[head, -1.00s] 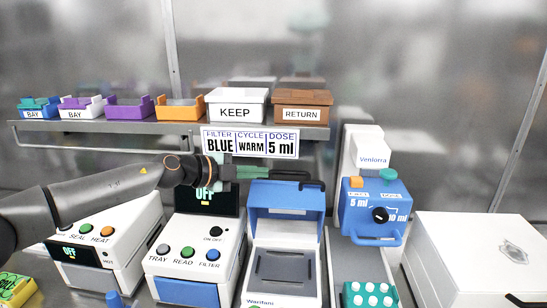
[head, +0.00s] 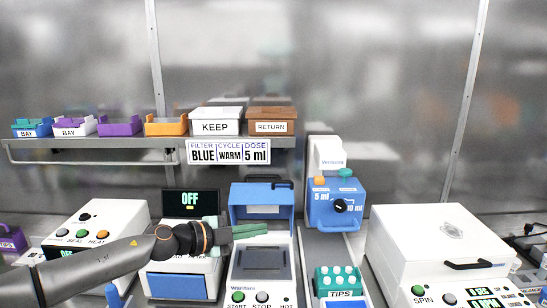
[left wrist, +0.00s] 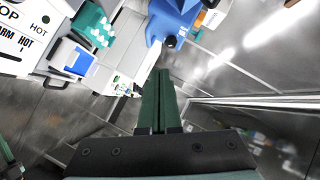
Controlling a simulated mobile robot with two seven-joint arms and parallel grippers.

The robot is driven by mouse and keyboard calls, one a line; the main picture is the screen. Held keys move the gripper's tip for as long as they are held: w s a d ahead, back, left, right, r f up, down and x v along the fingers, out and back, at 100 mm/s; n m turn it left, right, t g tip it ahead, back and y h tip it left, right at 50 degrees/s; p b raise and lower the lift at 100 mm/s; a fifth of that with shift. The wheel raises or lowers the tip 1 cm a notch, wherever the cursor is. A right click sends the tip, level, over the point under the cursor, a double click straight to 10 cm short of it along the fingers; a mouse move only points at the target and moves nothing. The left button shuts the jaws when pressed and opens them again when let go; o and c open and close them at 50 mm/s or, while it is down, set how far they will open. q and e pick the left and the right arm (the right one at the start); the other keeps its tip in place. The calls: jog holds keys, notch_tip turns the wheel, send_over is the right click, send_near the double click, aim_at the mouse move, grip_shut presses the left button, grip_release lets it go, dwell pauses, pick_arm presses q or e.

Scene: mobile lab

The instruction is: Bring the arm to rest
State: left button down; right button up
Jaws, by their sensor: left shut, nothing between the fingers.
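My left arm comes in from the left in the head view. Its gripper (head: 262,229) has green fingers, shut with nothing between them. In the left wrist view the two green fingers (left wrist: 157,100) lie together and point away from the camera.
A shelf holds coloured bays, a KEEP box (head: 215,121) and a RETURN box (head: 271,120). A blue dispenser (head: 337,204), teal tips rack (head: 339,281) and white SPIN machine (head: 440,245) stand to the right. The sealer (head: 97,222) stands left, behind my arm.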

pick_arm(q)
jog(key=s+d+f+n+t+h, duration=0.1)
jog(key=s+d+f+n+t, duration=0.2)
jog(key=s+d+f+n, duration=0.7)
jog(key=s+a+f+n+g+y, duration=0.2)
jog(key=s+a+f+n+y, duration=0.9)
jog(key=s+a+f, duration=1.2)
jog(key=s+f, duration=0.3)
jog(key=shift+d, duration=0.1)
